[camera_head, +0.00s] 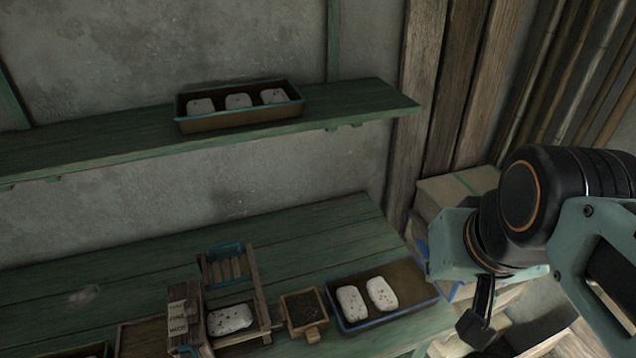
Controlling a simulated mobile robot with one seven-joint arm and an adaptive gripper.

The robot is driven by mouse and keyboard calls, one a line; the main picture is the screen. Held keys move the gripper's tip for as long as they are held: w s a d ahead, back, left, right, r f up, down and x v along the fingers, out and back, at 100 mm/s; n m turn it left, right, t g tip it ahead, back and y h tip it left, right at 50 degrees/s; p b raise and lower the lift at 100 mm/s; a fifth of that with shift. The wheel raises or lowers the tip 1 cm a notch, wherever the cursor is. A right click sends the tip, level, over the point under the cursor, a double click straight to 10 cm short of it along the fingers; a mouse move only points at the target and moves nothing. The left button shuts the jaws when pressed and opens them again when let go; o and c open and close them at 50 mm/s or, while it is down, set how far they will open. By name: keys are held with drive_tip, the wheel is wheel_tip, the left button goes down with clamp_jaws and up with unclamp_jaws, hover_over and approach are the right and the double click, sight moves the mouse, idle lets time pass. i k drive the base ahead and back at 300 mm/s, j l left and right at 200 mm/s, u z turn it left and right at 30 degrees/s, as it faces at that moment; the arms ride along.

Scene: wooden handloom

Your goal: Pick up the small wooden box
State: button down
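A small square wooden box (317,292) sits on the green lower bench. It looks filled with something dark, and a short wooden piece shows at its front edge. It stands between a wooden frame on its left and a dark tray on its right. My gripper (477,322) is at the lower right, to the right of the bench and apart from the box. Its dark fingers are seen from the side and partly overlap my arm, so their opening is unclear. I see nothing held in it.
Close right of the box is a blue-rimmed tray (408,272) with two pale speckled blocks. On the left stands a wooden frame (259,290) beside a labelled wooden block (178,318). A green shelf (100,138) above carries another tray (240,119). The bench's back left is mostly clear.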

sight(305, 314)
drive_tip(key=u, duration=0.85)
drive_tip(key=i+j, duration=0.1)
drive_tip(key=k+z, duration=0.2)
drive_tip(key=z, duration=0.15)
drive_tip(key=k+z, duration=0.15)
drive_tip(key=z, duration=0.15)
drive_tip(key=i+u, duration=0.15)
drive_tip(key=u, duration=0.15)
drive_tip(key=i+u, duration=0.3)
drive_tip(key=k, duration=0.1)
